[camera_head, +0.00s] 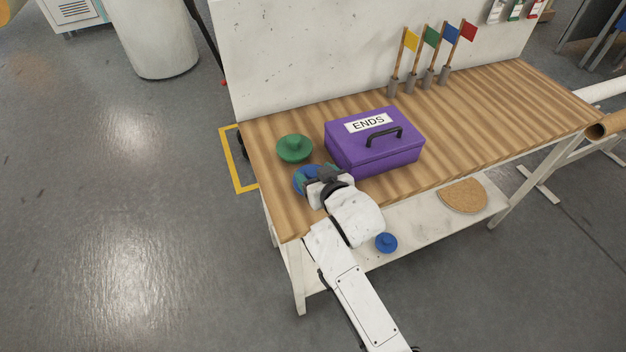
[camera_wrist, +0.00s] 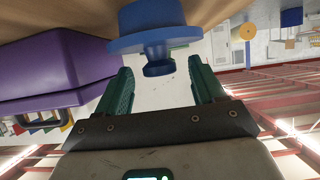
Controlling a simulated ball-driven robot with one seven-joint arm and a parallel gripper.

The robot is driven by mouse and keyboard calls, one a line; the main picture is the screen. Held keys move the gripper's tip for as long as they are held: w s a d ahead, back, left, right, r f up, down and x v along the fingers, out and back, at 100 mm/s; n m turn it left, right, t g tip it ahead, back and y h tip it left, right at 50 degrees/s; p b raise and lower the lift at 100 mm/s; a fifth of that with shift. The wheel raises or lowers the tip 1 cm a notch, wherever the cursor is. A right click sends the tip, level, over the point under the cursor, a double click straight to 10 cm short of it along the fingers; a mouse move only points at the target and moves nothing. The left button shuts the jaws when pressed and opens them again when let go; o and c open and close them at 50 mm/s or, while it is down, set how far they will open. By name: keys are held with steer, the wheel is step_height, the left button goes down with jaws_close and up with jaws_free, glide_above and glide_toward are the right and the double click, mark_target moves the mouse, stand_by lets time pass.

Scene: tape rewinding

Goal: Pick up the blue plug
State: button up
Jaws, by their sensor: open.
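A blue plug (camera_head: 299,180) lies on the wooden bench top near its front left edge, partly hidden by my gripper (camera_head: 318,176) in the head view. In the wrist view the blue plug (camera_wrist: 150,42) shows a wide round flange and a smaller knob facing me. My gripper (camera_wrist: 163,82) is open, with its green fingers on either side of the knob's line. The knob is around the level of the fingertips, with gaps visible on both sides. A second blue plug (camera_head: 386,242) sits on the lower white shelf.
A green plug (camera_head: 294,148) lies just behind the blue one on the bench (camera_head: 500,95). A purple box (camera_head: 375,148) labelled ENDS, with a black handle, stands close to the right. Several small flags (camera_head: 433,60) stand at the back. The bench's right part is clear.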

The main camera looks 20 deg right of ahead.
steer(key=shift+x, duration=1.1)
steer(key=shift+c, duration=0.3)
steer(key=c, duration=0.8)
